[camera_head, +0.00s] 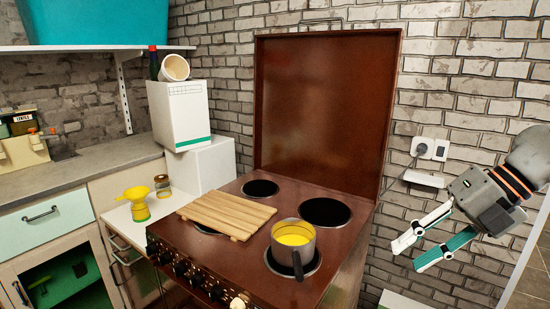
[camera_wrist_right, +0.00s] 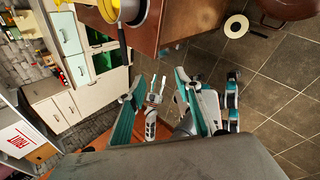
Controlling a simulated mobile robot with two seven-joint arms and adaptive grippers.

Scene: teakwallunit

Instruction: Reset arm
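My right gripper (camera_head: 408,253) is at the right of the head view, beside the stove and in front of the brick wall. Its two fingers are apart with nothing between them. In the right wrist view the fingers (camera_wrist_right: 155,108) also stand apart and empty. My left gripper is not in the head view. The brown stove (camera_head: 348,221) carries a pot (camera_head: 296,250) with yellow contents, clear of my right gripper.
A wooden board (camera_head: 226,213) lies on the stove, whose brown lid (camera_head: 325,105) stands upright. White boxes (camera_head: 180,115) are behind. A wall socket (camera_head: 430,149) is near my right gripper.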

